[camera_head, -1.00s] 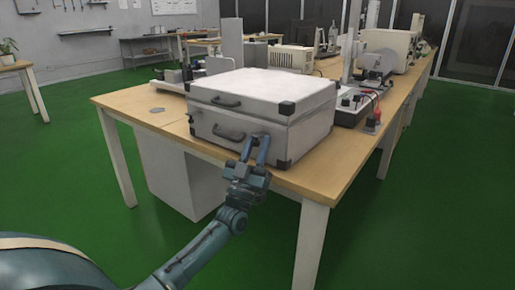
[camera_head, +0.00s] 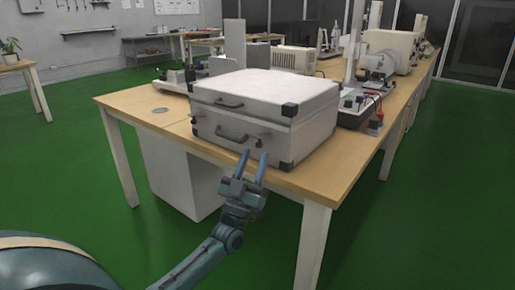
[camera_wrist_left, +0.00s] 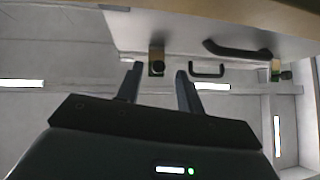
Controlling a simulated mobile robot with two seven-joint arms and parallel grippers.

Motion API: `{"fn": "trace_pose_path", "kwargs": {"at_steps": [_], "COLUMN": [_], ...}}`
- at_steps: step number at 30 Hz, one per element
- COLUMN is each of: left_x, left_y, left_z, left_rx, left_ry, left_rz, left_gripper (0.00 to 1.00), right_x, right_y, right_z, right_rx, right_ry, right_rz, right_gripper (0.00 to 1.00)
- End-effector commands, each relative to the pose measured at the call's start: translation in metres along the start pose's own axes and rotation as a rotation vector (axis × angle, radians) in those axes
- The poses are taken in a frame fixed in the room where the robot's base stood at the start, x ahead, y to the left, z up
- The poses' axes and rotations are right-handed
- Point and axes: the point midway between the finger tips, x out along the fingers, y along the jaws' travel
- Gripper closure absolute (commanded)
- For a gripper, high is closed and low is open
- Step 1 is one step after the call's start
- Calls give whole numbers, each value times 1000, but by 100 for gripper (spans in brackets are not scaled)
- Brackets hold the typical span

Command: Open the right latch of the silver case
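The silver case (camera_head: 270,110) lies flat and closed on the wooden table, with dark corner caps and two dark handles on its front. My left gripper (camera_head: 254,154) is in front of the case's front face, toward its right end. Its fingers are apart with nothing between them, and a gap to the case seems to show. In the left wrist view, a small dark latch (camera_wrist_left: 157,62) on the case front lies beyond and between the fingertips (camera_wrist_left: 157,70). I cannot tell whether it is open. My right gripper is not in view.
The table's near edge (camera_head: 270,177) runs just in front of the case. A white cabinet (camera_head: 180,175) stands under the table. Lab instruments (camera_head: 375,65) stand behind and to the right of the case. The table's near right corner is clear.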

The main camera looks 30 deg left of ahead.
Motion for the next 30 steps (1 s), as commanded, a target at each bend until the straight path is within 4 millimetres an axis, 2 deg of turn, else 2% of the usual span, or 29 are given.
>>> {"fn": "trace_pose_path", "kwargs": {"at_steps": [1,6,12,18,30], "left_x": [-14,-52,-82,-91,-91], "left_y": [0,-1,-1,-1,-1], "left_z": [0,0,0,0,0], "left_rx": [-1,-1,0,0,0], "left_ry": [-6,-5,-2,1,0], "left_rz": [0,-3,-3,-2,-2], "left_gripper": [63,63,63,63,63], "right_x": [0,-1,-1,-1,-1], "right_y": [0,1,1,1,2], "right_z": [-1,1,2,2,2], "right_rx": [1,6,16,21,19], "right_ry": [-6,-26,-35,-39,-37], "right_rz": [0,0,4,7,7], "right_gripper": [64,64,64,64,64]}}
